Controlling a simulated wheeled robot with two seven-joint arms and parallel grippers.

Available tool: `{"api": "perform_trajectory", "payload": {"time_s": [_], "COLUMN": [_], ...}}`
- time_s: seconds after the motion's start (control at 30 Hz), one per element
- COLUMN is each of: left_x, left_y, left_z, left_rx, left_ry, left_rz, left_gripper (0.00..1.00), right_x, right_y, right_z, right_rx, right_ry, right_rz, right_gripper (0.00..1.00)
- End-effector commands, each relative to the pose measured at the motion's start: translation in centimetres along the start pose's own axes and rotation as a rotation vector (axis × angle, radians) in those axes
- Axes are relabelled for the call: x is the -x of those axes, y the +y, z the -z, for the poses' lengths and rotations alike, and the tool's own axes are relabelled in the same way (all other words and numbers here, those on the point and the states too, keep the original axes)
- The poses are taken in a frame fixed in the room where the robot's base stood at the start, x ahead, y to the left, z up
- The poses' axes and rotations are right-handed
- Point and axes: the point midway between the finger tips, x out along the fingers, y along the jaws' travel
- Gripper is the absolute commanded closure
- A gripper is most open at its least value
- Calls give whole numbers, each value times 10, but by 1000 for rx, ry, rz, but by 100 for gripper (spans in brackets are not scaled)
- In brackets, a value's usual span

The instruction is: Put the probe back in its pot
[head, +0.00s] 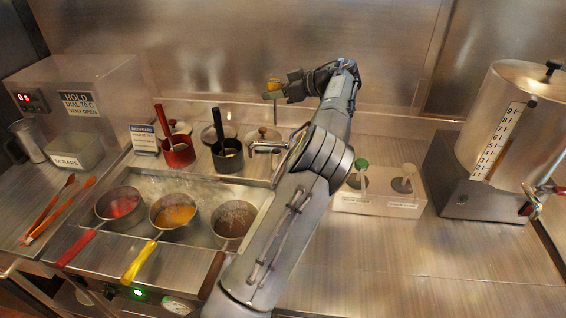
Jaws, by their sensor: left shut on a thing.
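My left gripper (282,91) is raised above the back of the counter. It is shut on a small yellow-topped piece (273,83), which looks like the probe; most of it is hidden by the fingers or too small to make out. A pale holder (378,207) with two round wells stands on the counter, right of my arm. A green-topped item (361,165) stands in its left well and a pale-topped item (408,169) in its right well. I cannot tell which pot belongs to the probe. My right gripper is not in view.
Pans with red (121,206), yellow (174,215) and brown (233,222) contents sit in the bath. A red pot (178,152) and a dark pot (228,157) stand behind. A steel urn (515,120) stands right. The front right counter is clear.

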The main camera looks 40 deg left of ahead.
Motion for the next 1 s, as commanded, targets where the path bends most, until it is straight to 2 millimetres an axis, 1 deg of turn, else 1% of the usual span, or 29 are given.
{"api": "perform_trajectory", "payload": {"time_s": [0.1,0.23,0.53,0.67,0.9,1.0], "left_x": [-6,-10,-24,-27,-43,-48], "left_y": [0,0,0,1,1,1], "left_z": [-14,-25,-59,-68,-107,-118], "left_rx": [-2,-2,-2,-2,-5,-2], "left_ry": [0,0,0,0,1,1], "left_rz": [1,1,1,0,1,1], "left_gripper": [85,85,85,85,85,85], "right_x": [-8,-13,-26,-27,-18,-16], "right_y": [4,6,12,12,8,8], "right_z": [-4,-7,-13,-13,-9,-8], "right_rx": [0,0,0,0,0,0], "right_ry": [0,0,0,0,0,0], "right_rz": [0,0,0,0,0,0], "right_gripper": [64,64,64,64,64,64]}}
